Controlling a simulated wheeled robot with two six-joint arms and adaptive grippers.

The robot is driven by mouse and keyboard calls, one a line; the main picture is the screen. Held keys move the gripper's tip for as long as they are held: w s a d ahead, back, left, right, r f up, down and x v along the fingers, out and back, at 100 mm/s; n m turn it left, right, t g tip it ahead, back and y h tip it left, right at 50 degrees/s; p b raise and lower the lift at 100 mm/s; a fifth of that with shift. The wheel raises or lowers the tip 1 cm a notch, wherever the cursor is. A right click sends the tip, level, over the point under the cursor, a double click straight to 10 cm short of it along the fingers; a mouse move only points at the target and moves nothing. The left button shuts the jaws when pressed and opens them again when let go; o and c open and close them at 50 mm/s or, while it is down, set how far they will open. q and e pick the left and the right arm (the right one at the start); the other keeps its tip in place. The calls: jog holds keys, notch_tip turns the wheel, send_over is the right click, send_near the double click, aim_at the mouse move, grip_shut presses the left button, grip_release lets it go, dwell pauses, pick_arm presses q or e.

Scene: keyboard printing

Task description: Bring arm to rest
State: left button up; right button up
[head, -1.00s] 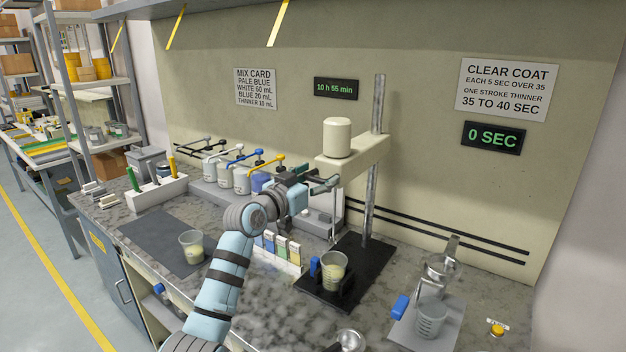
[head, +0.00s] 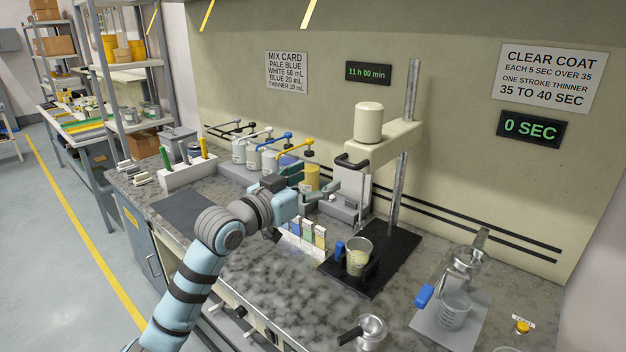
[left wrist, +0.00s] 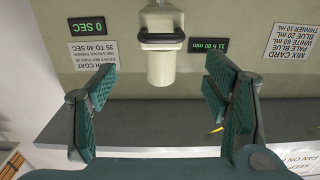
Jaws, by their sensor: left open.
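My left arm (head: 192,272) reaches in from the lower left over the counter. Its gripper (head: 322,190) is raised in front of the stirrer stand (head: 385,150). In the left wrist view the gripper (left wrist: 160,95) has its two green-padded fingers wide apart with nothing between them. The pale stirrer head (left wrist: 166,65) with its dark handle shows beyond the fingers, upside down. My right gripper is in no view.
A cup of pale paint (head: 358,254) stands on the stirrer's black base (head: 400,248). A clear cup (head: 454,308) and a ladle (head: 370,328) are to the right. Paint cans with levers (head: 268,160) and colour cards (head: 308,236) are near the arm. The front counter has bare room.

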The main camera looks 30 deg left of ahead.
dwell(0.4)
pick_arm(q)
jog(key=s+d+f+g+y, duration=0.1)
jog(key=s+d+f+g, duration=0.1)
jog(key=s+f, duration=0.5)
jog(key=s+d+f+g+y, duration=0.1)
jog(key=s+f+g, duration=0.15)
jog(key=f, duration=0.85)
jog(key=s+d+f+g+y, duration=0.1)
jog(key=s+d+f+g, duration=0.2)
jog(key=f, duration=0.6)
jog(key=s+a+f+n+g+y, duration=0.1)
jog(key=s+f+g, duration=0.35)
jog(key=s, duration=0.75)
jog(key=s+a+f+n+g+y, duration=0.1)
jog(key=s+f, duration=0.6)
jog(key=s, duration=0.4)
notch_tip(320, 180, down, 20)
jog(key=s+a+g, duration=0.2)
jog(key=s, duration=0.1)
jog(key=s+f+g+b, duration=0.1)
jog(key=s+f, duration=1.2)
jog(key=s, duration=0.1)
jog(key=shift+a+f, duration=0.2)
jog(key=shift+f, duration=0.05)
